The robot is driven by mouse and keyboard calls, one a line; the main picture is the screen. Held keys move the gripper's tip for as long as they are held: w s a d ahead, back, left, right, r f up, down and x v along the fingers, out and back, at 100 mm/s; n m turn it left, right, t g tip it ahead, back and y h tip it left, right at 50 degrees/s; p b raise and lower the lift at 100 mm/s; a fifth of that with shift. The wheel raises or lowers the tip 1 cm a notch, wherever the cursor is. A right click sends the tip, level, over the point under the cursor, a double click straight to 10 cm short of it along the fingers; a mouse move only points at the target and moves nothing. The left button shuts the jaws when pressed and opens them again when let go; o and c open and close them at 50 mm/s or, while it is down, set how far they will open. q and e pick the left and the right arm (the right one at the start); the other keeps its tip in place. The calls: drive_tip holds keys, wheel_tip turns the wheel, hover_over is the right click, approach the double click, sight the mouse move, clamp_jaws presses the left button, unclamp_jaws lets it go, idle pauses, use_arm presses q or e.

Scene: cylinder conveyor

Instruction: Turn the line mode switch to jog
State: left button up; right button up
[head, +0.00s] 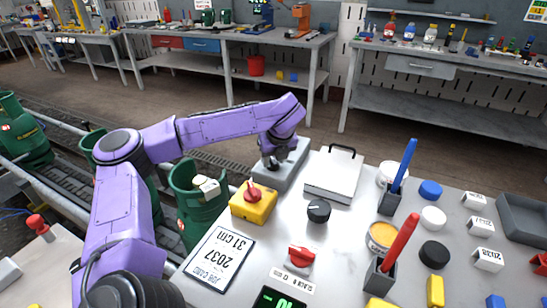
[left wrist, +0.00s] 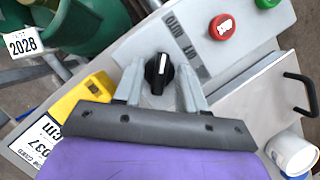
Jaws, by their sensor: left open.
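The mode switch is a black rotary knob (left wrist: 158,73) with a white pointer line, on a grey control box (head: 290,170). In the left wrist view its pointer runs up and slightly right. My left gripper (head: 270,163) points down over the box and hides the knob in the head view. In the left wrist view the open gripper (left wrist: 160,85) has one finger on each side of the knob; I cannot tell whether they touch it. A label strip (left wrist: 184,46) beside the knob is upside down and hard to read. My right gripper is not in view.
The box also has a red button (left wrist: 222,27) and a green button. Nearby are a yellow box (head: 262,209) with a red knob, another black knob (head: 319,211), a clipboard-like plate with a handle (head: 333,178) and a green cylinder (head: 198,210).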

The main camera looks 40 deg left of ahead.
use_arm(q)
clamp_jaws()
